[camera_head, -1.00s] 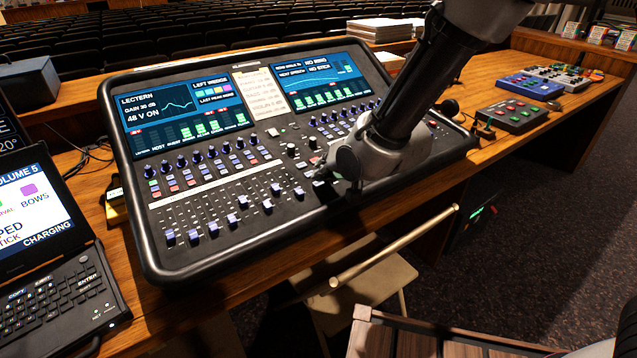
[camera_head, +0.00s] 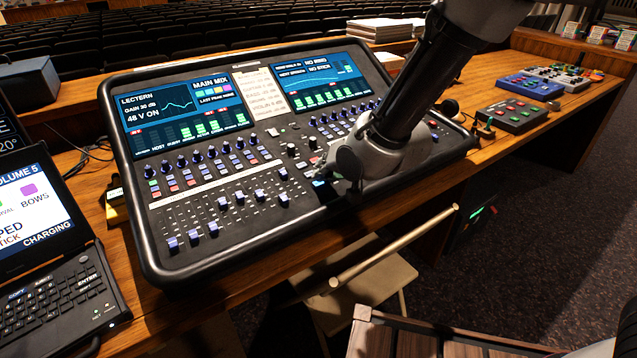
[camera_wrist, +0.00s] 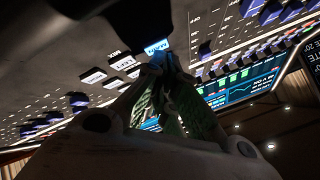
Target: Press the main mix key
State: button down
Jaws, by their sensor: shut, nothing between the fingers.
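The mixing desk (camera_head: 290,215) lies on the wooden table, with two lit screens. Its left screen (camera_head: 185,108) reads "MAIN MIX" at the top right. My gripper (camera_head: 326,174) is over the lower middle of the desk, right of the fader bank. In the wrist view my gripper (camera_wrist: 165,62) is shut and empty, its fingertips at a key lit blue (camera_wrist: 157,46). The lit key also shows by the fingers in the head view (camera_head: 320,182). Its label is too small to read surely, and I cannot tell whether the fingertips touch it. Pale unlit keys (camera_wrist: 93,76) sit beside it.
Faders (camera_head: 212,229) and knobs (camera_head: 182,160) stand up left of my gripper. A laptop (camera_head: 45,240) is at the left, a folding chair (camera_head: 365,280) in front. Small control boxes (camera_head: 515,113) stand on the table at the right.

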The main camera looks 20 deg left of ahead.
jog(key=shift+r, duration=0.45)
jog(key=shift+r, duration=0.1)
jog(key=r, duration=0.4)
jog(key=shift+s+d+r, duration=0.2)
jog(key=shift+r, duration=0.2)
